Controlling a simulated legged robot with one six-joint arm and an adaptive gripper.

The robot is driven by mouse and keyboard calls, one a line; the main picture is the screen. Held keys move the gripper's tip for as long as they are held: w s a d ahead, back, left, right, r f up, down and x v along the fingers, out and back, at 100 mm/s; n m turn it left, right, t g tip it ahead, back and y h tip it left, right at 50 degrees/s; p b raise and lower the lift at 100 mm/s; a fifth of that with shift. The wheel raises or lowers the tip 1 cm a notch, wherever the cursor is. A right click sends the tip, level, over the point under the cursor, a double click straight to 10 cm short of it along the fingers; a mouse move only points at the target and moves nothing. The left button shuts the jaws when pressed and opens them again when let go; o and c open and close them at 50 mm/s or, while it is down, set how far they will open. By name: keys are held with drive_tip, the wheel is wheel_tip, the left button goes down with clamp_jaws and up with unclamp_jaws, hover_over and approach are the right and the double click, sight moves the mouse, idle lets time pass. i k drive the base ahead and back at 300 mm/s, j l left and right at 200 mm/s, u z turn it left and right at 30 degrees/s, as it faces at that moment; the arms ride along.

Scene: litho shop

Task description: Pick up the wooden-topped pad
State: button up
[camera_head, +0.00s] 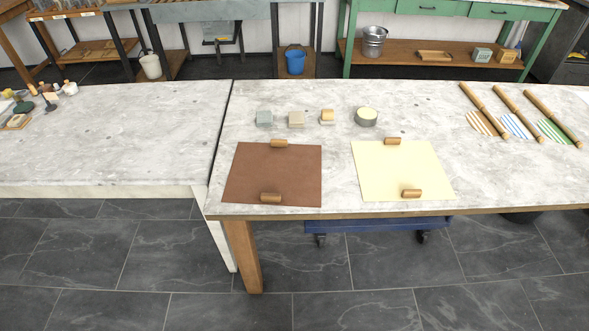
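The wooden-topped pad (327,116) looks like a small block with a tan wooden top over a paler lower part. It stands on the right stone-topped table (400,110), behind and between a brown sheet (270,175) and a pale yellow sheet (395,172). A beige block (296,119) is to its left and a round tin (366,117) with a cream top is to its right, both apart from it. My gripper is not in view, and nothing covers the pad.
A grey block (264,119) sits farther left in the row. Wooden cylinders hold both sheets, one being a front roller (271,197). Several wooden rods (485,110) lie over striped papers at right. A left table (110,130) adjoins; tiled floor (300,275) in front is open.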

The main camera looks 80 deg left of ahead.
sight(326, 118)
drive_tip(key=u, duration=2.55)
